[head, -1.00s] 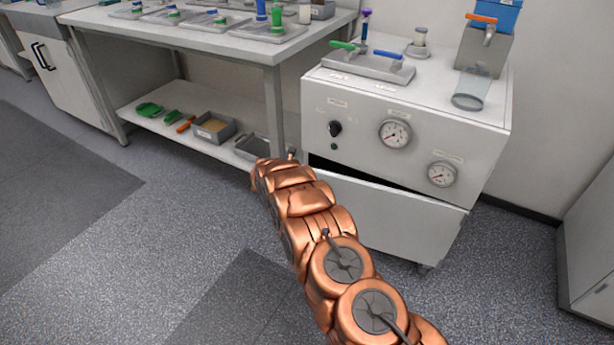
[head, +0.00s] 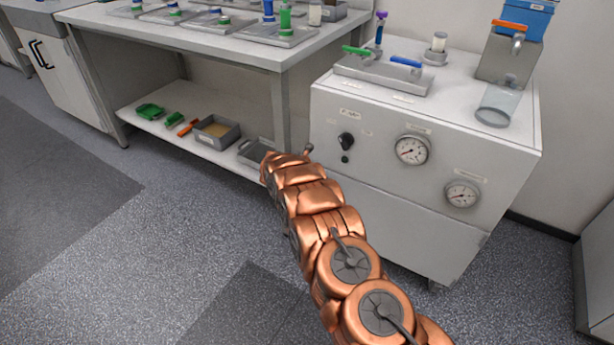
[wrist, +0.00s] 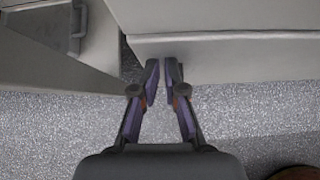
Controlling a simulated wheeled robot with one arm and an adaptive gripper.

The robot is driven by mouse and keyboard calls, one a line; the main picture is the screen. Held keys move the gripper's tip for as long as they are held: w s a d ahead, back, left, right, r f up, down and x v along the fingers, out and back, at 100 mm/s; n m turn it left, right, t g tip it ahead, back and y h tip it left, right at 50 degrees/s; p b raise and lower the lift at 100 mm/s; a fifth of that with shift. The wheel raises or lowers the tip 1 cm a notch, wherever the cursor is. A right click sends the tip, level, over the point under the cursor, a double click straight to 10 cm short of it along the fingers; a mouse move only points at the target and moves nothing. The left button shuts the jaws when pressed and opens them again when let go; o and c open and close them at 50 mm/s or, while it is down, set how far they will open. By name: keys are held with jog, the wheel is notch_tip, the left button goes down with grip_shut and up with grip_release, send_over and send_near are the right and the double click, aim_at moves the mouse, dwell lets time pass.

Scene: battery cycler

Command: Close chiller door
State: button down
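The chiller (head: 375,120) is a white box unit with a black knob and two round gauges on its front. Its door (head: 440,236) is the white lower front panel, which looks flush with the front; no dark gap shows above the part I can see. My copper arm covers the panel's left part. In the wrist view my gripper (wrist: 162,72) has its fingertips almost together with nothing between them. The tips are at the lower edge of a pale panel (wrist: 225,55), apparently the chiller front; I cannot tell whether they touch. My gripper is hidden in the head view.
A bench (head: 268,62) with a lower shelf stands left of the chiller, holding trays and bottles. A clamp plate (head: 385,78), a tapped container (head: 512,55) and a clear beaker (head: 497,103) stand on the chiller. The floor in front is clear.

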jog(key=s+f+b+v, duration=0.1)
jog(key=b+v, duration=0.1)
jog(key=v, duration=1.1)
jog(key=shift+s+a+f, duration=0.25)
jog(key=shift+a+f, duration=0.15)
jog(key=shift+a, duration=0.05)
